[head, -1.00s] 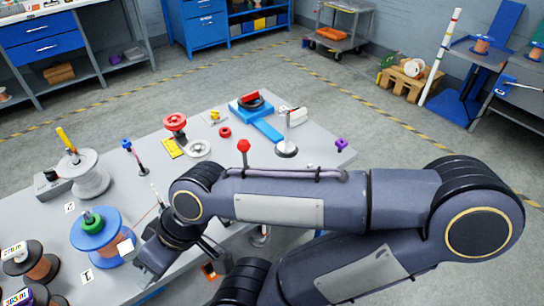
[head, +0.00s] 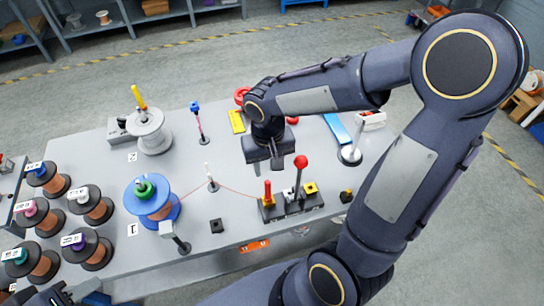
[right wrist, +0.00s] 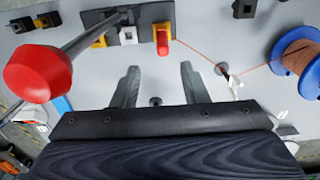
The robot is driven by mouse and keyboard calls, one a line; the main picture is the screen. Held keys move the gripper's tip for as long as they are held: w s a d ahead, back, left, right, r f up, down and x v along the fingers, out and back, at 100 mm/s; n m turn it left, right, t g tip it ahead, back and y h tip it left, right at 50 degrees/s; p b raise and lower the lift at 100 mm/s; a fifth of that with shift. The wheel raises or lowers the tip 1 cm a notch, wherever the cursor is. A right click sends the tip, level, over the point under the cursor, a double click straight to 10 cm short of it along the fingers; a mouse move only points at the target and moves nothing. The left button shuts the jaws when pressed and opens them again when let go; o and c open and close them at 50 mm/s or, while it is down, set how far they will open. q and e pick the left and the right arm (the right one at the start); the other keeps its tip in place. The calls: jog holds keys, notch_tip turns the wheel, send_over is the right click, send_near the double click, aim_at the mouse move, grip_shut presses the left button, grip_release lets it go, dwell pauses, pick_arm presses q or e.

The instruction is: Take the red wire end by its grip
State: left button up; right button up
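The red grip (head: 267,188) of the wire end stands on a black terminal block (head: 293,208); it also shows in the right wrist view (right wrist: 163,38). A thin reddish wire runs from it past a small white-tipped post (head: 211,183) to a copper spool with blue flanges (head: 153,200). My right gripper (head: 266,163) is above the table, behind the block in the head view, pointing down. In the right wrist view its two fingers (right wrist: 158,78) are apart and empty, with the red grip beyond their tips. My left gripper (head: 50,296) is partly visible at the bottom left; its fingers are unclear.
A lever with a red ball (head: 301,162) rises from the block, close to the right gripper. A small black square piece (head: 216,226) lies left of the block. A white spool (head: 150,132) stands at the back left; several copper spools stand at the left.

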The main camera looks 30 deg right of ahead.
aim_at(267, 181)
jog(key=shift+s+a+f+b, duration=0.2)
jog(key=shift+a+f+b, duration=0.15)
jog(key=shift+f+b, duration=0.2)
notch_tip(267, 181, down, 8)
jog(key=b, duration=0.6)
jog(key=shift+w+r, duration=0.1)
jog(key=shift+r, duration=0.15)
grip_shut()
